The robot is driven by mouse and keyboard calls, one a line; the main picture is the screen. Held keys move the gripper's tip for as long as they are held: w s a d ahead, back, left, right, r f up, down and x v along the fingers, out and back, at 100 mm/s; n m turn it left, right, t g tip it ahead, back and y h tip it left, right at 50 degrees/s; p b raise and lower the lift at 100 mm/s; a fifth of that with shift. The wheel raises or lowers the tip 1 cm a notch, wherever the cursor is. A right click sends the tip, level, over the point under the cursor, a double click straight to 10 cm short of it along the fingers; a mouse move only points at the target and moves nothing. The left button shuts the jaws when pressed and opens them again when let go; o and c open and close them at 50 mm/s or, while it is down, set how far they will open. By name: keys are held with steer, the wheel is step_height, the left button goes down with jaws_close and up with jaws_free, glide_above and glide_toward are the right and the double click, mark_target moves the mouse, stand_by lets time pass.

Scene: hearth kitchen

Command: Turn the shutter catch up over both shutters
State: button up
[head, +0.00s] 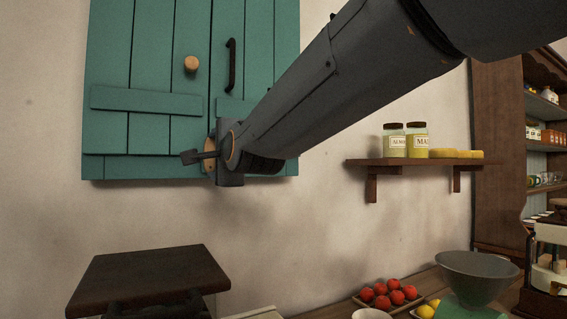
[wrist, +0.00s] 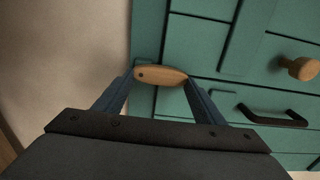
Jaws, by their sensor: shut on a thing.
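The two green shutters, left (head: 150,60) and right (head: 262,50), hang side by side in the head view. The left one bears a wooden knob (head: 191,63); the right one bears a black handle (head: 231,65). The wooden catch (wrist: 162,76) is at their lower edge by the seam, its long axis along the seam, with a dark pin at its lower end. It shows partly behind my gripper in the head view (head: 209,146). My gripper (wrist: 160,84) is shut on it, one finger at each end. I cannot tell how far it overlaps each shutter.
A wall shelf (head: 410,161) with two jars stands to the right. Below are a dark wooden lid (head: 150,275), a tray of red fruit (head: 390,293) and a grey bowl (head: 478,275). Wall below the shutters is bare.

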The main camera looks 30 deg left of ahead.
steer(key=shift+r, duration=0.15)
steer(key=o, duration=1.5)
steer(key=shift+w, duration=0.1)
steer(key=b+v, duration=0.2)
steer(key=v, duration=0.6)
steer(key=shift+a, duration=0.1)
